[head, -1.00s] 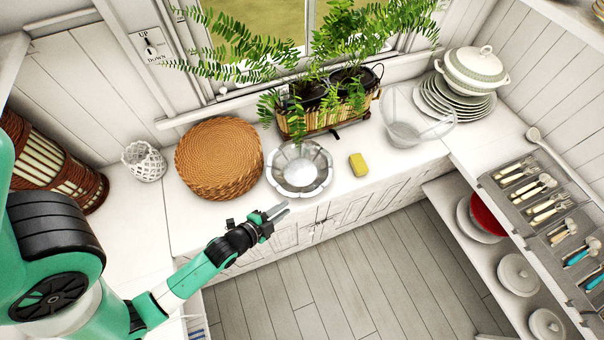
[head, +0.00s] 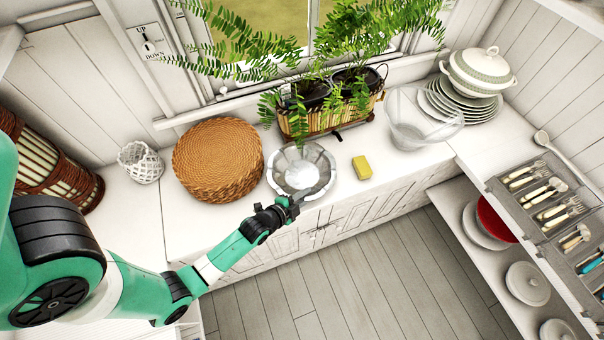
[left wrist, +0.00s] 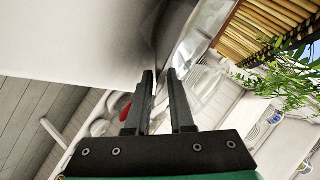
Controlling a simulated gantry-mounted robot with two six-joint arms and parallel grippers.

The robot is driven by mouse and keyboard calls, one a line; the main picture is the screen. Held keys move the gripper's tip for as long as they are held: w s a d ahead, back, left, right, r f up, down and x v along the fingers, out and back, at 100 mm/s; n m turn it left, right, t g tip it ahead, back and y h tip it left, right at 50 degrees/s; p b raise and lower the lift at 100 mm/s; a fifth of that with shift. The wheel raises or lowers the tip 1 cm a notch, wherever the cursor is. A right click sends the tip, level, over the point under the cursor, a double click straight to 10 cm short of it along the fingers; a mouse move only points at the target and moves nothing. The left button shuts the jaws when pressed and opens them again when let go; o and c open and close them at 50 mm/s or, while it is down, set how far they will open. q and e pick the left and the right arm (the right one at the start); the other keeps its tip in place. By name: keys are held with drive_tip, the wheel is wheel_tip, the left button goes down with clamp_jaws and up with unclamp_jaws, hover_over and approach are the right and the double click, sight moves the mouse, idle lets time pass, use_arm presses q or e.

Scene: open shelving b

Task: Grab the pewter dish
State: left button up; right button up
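The pewter dish (head: 294,181) is a round, silvery bowl with a wide scalloped rim on the white counter. In the left wrist view, the two fingers (left wrist: 160,76) stand apart with a narrow gap. The grey, shiny dish edge (left wrist: 180,42) lies just beyond the tips. I cannot tell whether the rim lies between the fingers or if they touch it. My right gripper is not in view.
A stack of woven mats (head: 217,160) stands close left of the dish. A planter basket (head: 322,121) with ferns is behind it. A yellow sponge (head: 362,168) and a clear bowl (head: 409,134) are to the right. The counter's front edge is just before the dish.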

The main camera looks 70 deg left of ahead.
use_arm(q)
drive_tip(key=shift+w+a+f, duration=0.1)
drive_tip(key=shift+w+f, duration=0.1)
drive_tip(key=shift+w, duration=0.05)
clamp_jaws()
drive_tip(key=shift+r, duration=0.15)
idle(1.1)
